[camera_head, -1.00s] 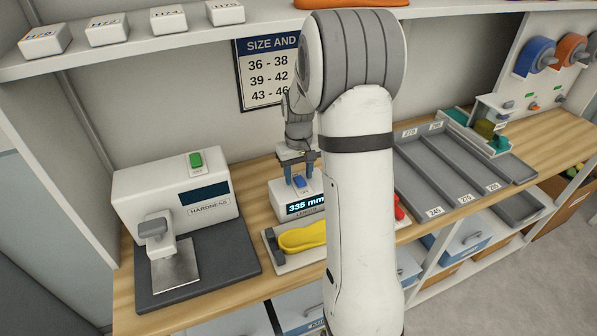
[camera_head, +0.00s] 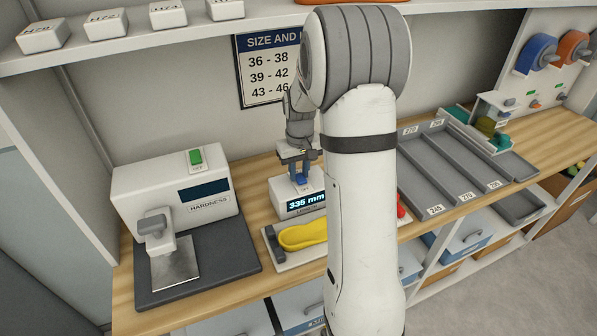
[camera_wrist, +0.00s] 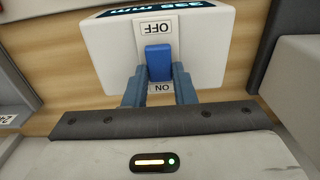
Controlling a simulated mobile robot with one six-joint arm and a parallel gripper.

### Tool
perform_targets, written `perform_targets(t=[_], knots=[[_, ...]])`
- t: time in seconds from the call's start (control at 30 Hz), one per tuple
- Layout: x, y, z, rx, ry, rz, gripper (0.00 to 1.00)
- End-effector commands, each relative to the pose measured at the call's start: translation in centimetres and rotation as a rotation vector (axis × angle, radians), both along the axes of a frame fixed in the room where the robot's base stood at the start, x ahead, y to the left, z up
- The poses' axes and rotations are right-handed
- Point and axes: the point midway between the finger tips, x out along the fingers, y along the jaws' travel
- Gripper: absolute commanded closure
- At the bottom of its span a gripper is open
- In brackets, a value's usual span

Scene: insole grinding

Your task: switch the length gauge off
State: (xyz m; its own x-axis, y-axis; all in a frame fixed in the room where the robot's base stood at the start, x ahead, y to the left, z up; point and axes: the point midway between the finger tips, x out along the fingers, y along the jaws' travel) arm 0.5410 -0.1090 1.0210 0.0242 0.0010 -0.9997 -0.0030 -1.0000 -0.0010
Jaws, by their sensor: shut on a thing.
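The length gauge (camera_head: 301,203) is a white box on the wooden bench, with a lit display (camera_head: 306,203) reading 335 mm. In the wrist view the gauge (camera_wrist: 205,50) appears upside down, with an OFF label (camera_wrist: 157,27) and an ON label (camera_wrist: 162,88). Its blue rocker switch (camera_wrist: 158,62) lies between these labels. My gripper (camera_wrist: 158,78) has its two blue fingers closed on the switch's sides, near the ON label. In the head view my gripper (camera_head: 300,179) is on top of the gauge and largely hides the switch. I cannot tell which way the rocker tilts.
A yellow insole (camera_head: 303,236) lies on the gauge's tray in front. The hardness tester (camera_head: 175,195) stands to the left, with a green switch on top. Grey sorting trays (camera_head: 445,170) are on the right. A shelf (camera_head: 200,35) with white boxes runs above.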

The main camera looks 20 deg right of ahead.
Motion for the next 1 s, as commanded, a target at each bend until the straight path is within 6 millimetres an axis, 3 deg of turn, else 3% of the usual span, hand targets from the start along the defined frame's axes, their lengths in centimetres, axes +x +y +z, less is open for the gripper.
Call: perform_targets(t=[0.5,0.93,0.97,1.0], knots=[[-0.66,-0.05,-0.25,-0.002,-0.251,-0.001,0.99],[-0.73,-0.07,0.15,-0.002,-0.270,-0.001,0.99],[-0.73,-0.07,0.15,-0.002,-0.270,-0.001,0.74],[-0.73,-0.07,0.14,-0.002,-0.270,-0.001,0.71]])
